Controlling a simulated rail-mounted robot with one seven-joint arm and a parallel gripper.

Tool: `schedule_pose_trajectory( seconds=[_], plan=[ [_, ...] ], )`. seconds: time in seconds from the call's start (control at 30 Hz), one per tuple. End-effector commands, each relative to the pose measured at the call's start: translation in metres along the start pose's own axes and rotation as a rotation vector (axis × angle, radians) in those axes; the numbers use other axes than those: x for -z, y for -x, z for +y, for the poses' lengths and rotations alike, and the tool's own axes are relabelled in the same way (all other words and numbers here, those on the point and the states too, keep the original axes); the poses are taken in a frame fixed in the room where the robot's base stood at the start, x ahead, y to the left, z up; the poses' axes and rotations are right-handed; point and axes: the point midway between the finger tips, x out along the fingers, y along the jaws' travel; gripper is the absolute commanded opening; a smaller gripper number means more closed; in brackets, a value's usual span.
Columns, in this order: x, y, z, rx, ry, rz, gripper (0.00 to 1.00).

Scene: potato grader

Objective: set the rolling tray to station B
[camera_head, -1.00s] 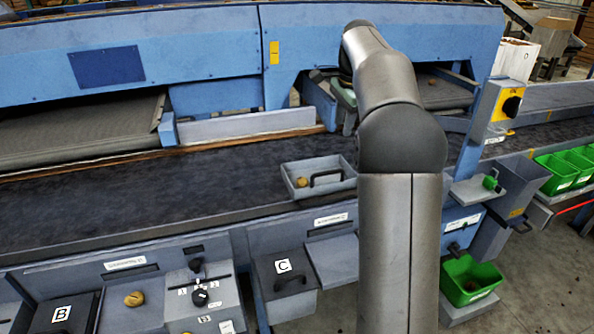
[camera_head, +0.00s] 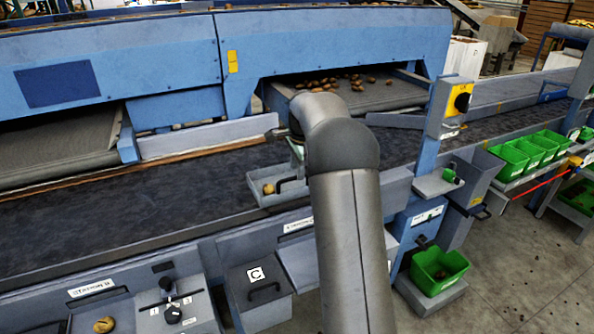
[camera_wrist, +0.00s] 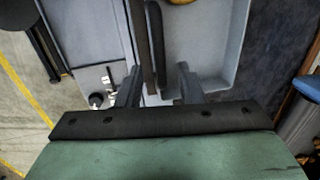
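The rolling tray (camera_head: 262,198) is a shallow grey tray with a dark handle. It stands on the rail at the front edge of the belt, above the box marked C (camera_head: 257,290), and holds a potato (camera_head: 268,188). My gripper (camera_wrist: 158,88) is largely hidden behind my arm in the head view. In the wrist view its two fingers are apart, on either side of the dark handle (camera_wrist: 154,45), with gaps visible. The tray floor and wall (camera_wrist: 208,45) show to the right.
A control panel (camera_head: 185,312) with a knob and lever is left of box C, beside a potato (camera_head: 104,325). A yellow switch box (camera_head: 456,102) on a blue post stands right. Green bins (camera_head: 515,155) lie beyond it. The dark belt (camera_head: 110,215) left of the tray is clear.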

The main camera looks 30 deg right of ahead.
Motion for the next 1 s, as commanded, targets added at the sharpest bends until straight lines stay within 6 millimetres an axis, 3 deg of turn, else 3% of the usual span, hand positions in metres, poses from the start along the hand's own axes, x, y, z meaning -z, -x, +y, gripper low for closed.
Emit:
schedule_pose_trajectory(
  seconds=[0.2,0.5,0.63,1.0],
  plan=[
    [0.000,-0.018,0.000,-0.001,0.000,-0.001,0.34],
    [0.000,-0.020,0.000,0.000,0.001,0.000,0.34],
    [0.000,-0.020,0.000,0.000,0.001,0.000,0.00],
    [0.001,-0.020,0.003,0.000,-0.015,0.004,0.00]
  ],
)
